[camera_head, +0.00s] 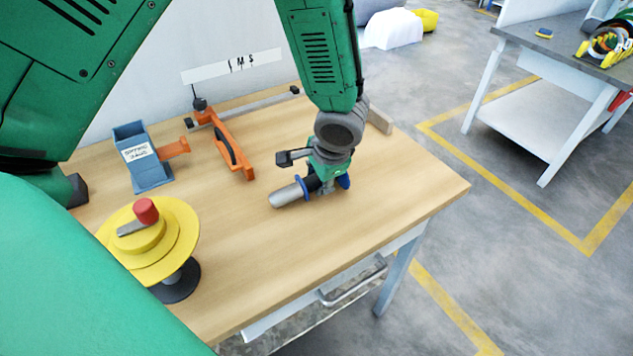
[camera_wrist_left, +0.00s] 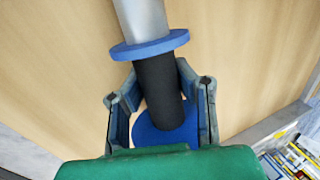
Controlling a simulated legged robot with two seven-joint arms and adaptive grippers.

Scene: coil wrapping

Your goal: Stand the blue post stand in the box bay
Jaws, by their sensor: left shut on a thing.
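The blue post stand (camera_head: 288,196) has a silver post, a blue collar, a dark middle and a blue round base. My left gripper (camera_head: 325,177) is shut around its dark middle, between collar and base. The stand is on its side over the wooden table (camera_head: 400,195), silver end pointing left. I cannot tell whether it touches the tabletop. In the left wrist view, the stand's dark middle (camera_wrist_left: 158,90) lies between the fingers (camera_wrist_left: 160,105), with the collar beyond them and the base partly hidden. I cannot identify the box bay. My right gripper is not in view.
A yellow reel with a red knob (camera_head: 146,210) stands at the near left. A blue-grey labelled box (camera_head: 140,158) and an orange frame tool (camera_head: 228,143) are toward the back. The tabletop's right part is clear up to its edge. Another bench (camera_head: 570,60) stands far right.

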